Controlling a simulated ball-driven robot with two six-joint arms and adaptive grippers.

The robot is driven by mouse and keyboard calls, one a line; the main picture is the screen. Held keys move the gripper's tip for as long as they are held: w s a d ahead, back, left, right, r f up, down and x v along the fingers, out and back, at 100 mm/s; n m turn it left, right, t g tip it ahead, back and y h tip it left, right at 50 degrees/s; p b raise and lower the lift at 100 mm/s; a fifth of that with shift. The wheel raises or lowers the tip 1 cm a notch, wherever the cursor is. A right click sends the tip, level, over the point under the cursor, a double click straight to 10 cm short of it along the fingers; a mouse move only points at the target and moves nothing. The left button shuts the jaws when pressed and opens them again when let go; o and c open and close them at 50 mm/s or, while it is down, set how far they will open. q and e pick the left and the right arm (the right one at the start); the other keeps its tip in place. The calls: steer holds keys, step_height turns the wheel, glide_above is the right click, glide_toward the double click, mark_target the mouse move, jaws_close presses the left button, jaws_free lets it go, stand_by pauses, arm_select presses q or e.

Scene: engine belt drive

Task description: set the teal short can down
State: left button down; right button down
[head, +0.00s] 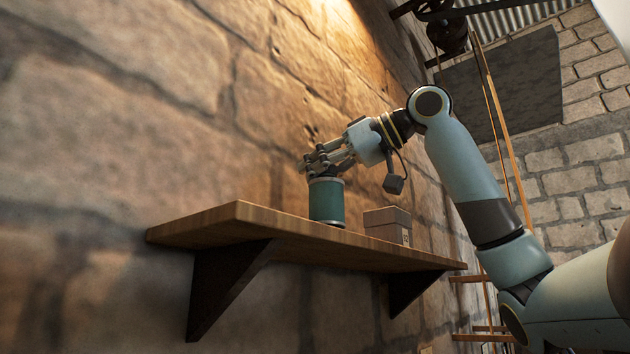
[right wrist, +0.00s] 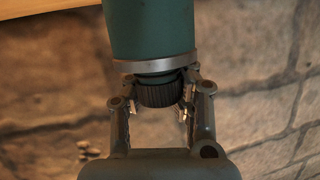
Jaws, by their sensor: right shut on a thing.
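The teal short can (head: 327,202) is upright at the wooden shelf (head: 210,228), near its left part. Its base looks to be at the shelf top, but I cannot tell whether it touches. My right gripper (head: 312,166) comes in from the right at the can's top. In the right wrist view the can (right wrist: 152,28) shows a pale metal rim and a dark ribbed cap. The fingers of my right gripper (right wrist: 160,100) are shut on that cap, one on each side. My left gripper is in neither view.
A small grey box (head: 386,224) stands on the shelf to the right of the can. A stone wall (head: 120,110) runs behind the shelf. Dark brackets (head: 222,285) hold the shelf from below. Bare shelf lies left of the can.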

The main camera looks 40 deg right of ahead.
steer(key=shift+f, duration=0.35)
steer(key=shift+r, duration=0.1)
steer(key=shift+f, duration=0.2)
steer(key=c, duration=1.2)
jaws_free()
steer(key=shift+r, duration=0.15)
steer(key=shift+s+r, duration=0.1)
steer(key=shift+r, duration=0.05)
steer(key=b+v, duration=0.2)
steer(key=v, duration=1)
steer(key=shift+b, duration=0.4)
steer(key=shift+f, duration=0.2)
